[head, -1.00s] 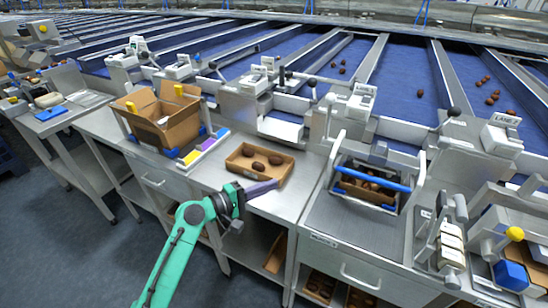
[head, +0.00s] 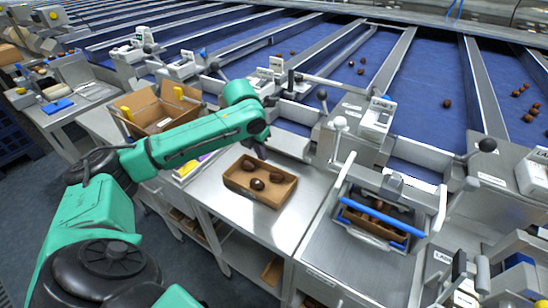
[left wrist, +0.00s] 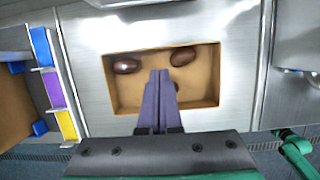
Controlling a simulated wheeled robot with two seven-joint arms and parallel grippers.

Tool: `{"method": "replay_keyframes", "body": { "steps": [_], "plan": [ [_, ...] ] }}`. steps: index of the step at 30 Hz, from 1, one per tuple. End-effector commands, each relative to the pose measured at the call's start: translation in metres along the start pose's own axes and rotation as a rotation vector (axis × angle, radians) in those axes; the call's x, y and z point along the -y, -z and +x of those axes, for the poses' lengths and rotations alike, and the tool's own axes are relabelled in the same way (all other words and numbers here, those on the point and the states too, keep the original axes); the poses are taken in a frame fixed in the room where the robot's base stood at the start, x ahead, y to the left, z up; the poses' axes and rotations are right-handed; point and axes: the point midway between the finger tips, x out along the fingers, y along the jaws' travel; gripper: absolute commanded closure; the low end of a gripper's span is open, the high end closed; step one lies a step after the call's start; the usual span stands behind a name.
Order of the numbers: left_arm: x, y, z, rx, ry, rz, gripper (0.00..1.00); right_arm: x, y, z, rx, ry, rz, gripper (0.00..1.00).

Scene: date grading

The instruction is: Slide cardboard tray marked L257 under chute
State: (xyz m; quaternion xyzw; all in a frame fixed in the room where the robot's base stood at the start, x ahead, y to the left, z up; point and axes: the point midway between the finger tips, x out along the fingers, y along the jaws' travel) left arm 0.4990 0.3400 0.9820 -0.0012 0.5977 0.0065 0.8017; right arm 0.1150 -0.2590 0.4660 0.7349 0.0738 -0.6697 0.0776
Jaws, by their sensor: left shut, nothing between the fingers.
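My left gripper (head: 262,153) points down at the tray's back edge in the head view. In the left wrist view its purple fingers (left wrist: 159,74) are together and empty, in front of the tray's inside. Whether they touch the tray, I cannot tell. The steel lane end (head: 290,143) stands behind the tray. My right gripper is not in view.
A taller cardboard box (head: 160,115) stands left, beside blue, purple and yellow blocks. Right of the tray is a framed station with a blue bar (head: 382,217) and a crate of dates. Bare steel (head: 225,212) lies in front of the tray.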

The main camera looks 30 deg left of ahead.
Motion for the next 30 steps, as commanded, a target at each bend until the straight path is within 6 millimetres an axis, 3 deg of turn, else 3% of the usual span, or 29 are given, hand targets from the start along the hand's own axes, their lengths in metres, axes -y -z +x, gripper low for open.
{"method": "replay_keyframes", "body": {
  "steps": [9,13,18,30],
  "plan": [
    [0.002,0.001,0.064,-0.002,0.005,-0.002,1.0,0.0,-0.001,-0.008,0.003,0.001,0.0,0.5],
    [0.002,0.0,0.082,-0.001,0.005,-0.004,1.0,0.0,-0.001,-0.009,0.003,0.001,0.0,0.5],
    [0.002,0.0,0.09,0.001,0.005,-0.002,1.0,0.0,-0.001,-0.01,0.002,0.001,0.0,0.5],
    [0.002,-0.001,0.087,0.0,0.006,-0.003,1.0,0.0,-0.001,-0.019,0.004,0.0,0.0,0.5]
  ]
}}
